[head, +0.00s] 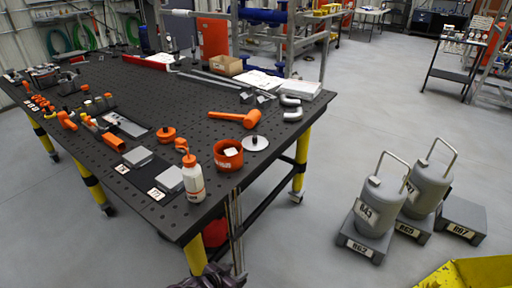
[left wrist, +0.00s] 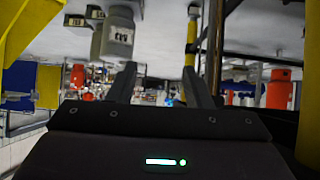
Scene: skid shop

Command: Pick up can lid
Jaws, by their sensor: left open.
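A round pale grey lid with a dark knob (head: 255,143) lies on the black perforated table (head: 200,82), just right of an open orange can (head: 229,155). My right gripper is not in view.
A white bottle with an orange cap (head: 193,178), an orange mallet (head: 236,119) and grey bent pipes (head: 290,108) surround the lid and can. Yellow table legs (head: 300,160) stand below. Grey weights (head: 375,205) stand on the floor at right; floor between is clear.

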